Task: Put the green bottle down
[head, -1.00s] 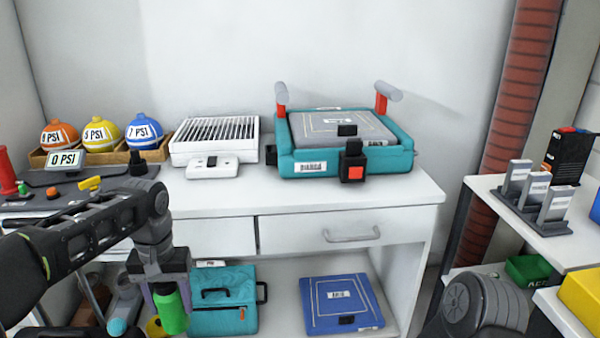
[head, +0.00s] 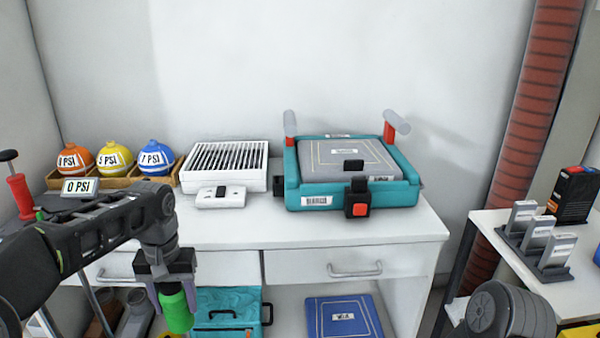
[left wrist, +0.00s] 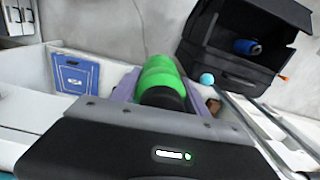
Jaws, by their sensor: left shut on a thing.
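The green bottle (head: 176,312) hangs below my left gripper (head: 170,288) in the head view, in front of the white counter's drawers. My left gripper is shut on it. In the left wrist view the green bottle (left wrist: 160,72) sits between the purple-grey fingers, its dark end toward the camera. I see no surface touching the bottle. My right gripper is out of view.
The white counter (head: 410,228) holds a teal case (head: 400,195), a white vented unit (head: 225,178) and pressure bulbs (head: 155,156). A teal bag (head: 228,308) and blue case (head: 343,316) lie on the lower shelf. An open black case (left wrist: 240,50) shows in the wrist view.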

